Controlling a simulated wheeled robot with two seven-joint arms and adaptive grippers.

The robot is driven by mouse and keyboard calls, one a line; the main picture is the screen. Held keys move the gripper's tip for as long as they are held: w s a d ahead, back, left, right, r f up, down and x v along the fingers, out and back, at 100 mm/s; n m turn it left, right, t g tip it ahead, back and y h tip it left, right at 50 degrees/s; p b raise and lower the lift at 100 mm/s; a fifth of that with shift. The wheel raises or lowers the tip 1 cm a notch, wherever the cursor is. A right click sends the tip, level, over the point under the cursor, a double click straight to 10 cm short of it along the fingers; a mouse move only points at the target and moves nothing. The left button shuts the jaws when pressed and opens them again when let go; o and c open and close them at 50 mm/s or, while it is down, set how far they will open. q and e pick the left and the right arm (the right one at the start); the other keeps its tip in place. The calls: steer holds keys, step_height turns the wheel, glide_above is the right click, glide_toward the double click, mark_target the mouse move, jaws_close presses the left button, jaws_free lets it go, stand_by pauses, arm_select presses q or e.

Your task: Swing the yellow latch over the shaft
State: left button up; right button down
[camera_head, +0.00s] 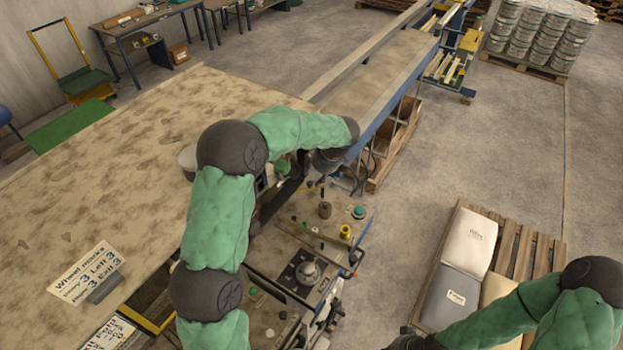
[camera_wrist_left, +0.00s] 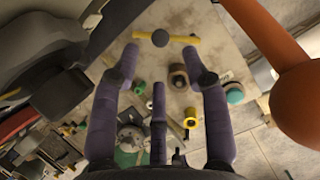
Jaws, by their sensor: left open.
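The yellow latch (camera_wrist_left: 182,38) is a thin yellow bar near the top of the left wrist view. A dark round knob (camera_wrist_left: 160,39) shows at its middle, between the two ends; I cannot tell whether this is the shaft's end. My left gripper (camera_wrist_left: 160,55) is open and empty, its purple fingers spread, with the bar just beyond the fingertips. I see no clear contact. In the head view my left wrist hangs over the machine panel (camera_head: 302,232) and mostly hides the gripper. My right arm shows at lower right, its gripper not clearly seen.
A brown knob (camera_wrist_left: 178,78), a teal button (camera_wrist_left: 234,93) and a yellow ring (camera_wrist_left: 190,122) stand near the fingers. A large orange-brown part (camera_wrist_left: 292,85) is close on the right. A wide table (camera_head: 110,150) lies left; a pallet (camera_head: 515,245) with sacks stands right.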

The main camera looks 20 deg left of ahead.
mark_target(310, 183)
arm_select(q)
steer(key=x, duration=0.5)
steer(key=shift+a+f+p, duration=0.15)
steer(key=shift+f+p, duration=0.15)
steer(key=shift+f, duration=0.1)
jaws_close()
